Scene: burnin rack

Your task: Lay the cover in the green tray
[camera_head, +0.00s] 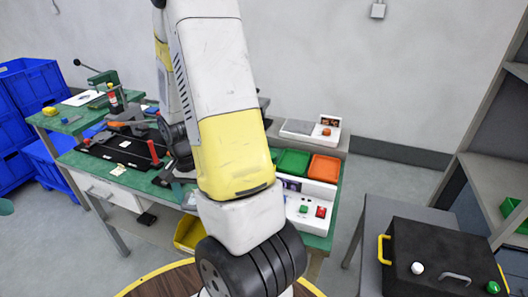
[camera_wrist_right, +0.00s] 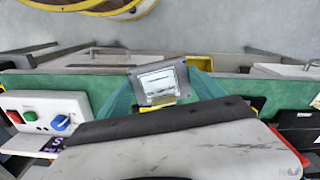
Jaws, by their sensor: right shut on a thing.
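The cover looks to be the small grey-framed piece with a pale window (camera_wrist_right: 158,80) in the right wrist view, over the front edge of the bench. My right gripper (camera_wrist_right: 156,104) is shut on it; the fingers are mostly hidden behind the wrist housing. In the head view my own large white and yellow arm hides much of the bench, and the jaws are hard to make out. The green tray (camera_head: 292,163) is on the right part of the bench, partly behind that arm, apart from the gripper.
An orange tray (camera_head: 324,168) sits right beside the green one. A control panel (camera_head: 307,207) with green and red buttons is in front of them. A black mat (camera_head: 122,152) with fixtures covers the bench's left part. A black case (camera_head: 440,262) stands at right.

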